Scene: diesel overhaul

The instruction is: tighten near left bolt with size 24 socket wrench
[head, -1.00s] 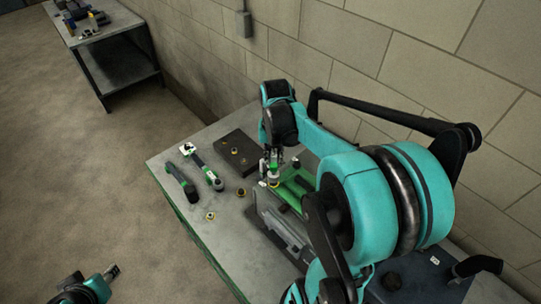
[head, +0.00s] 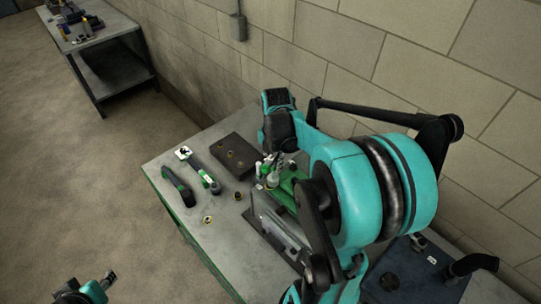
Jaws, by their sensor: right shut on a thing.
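My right gripper (head: 270,168) hangs over the back of the workbench, next to a green block (head: 288,184). It is shut on a small pale, socket-like piece (head: 268,181); it is too small and partly hidden to tell its size. A green and black tool (head: 177,187) and a green tool with a white square end (head: 203,172) lie on the bench left of the gripper. I cannot make out the near left bolt. My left gripper (head: 110,278) is low at the left, away from the bench; its jaws are too small to read.
A dark plate (head: 234,152) with small fittings lies at the bench's back left. A grey metal part (head: 275,222) sits mid-bench, partly behind my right arm. A block wall (head: 420,75) stands close behind. Another table (head: 95,35) is far left. The bench's front left corner is clear.

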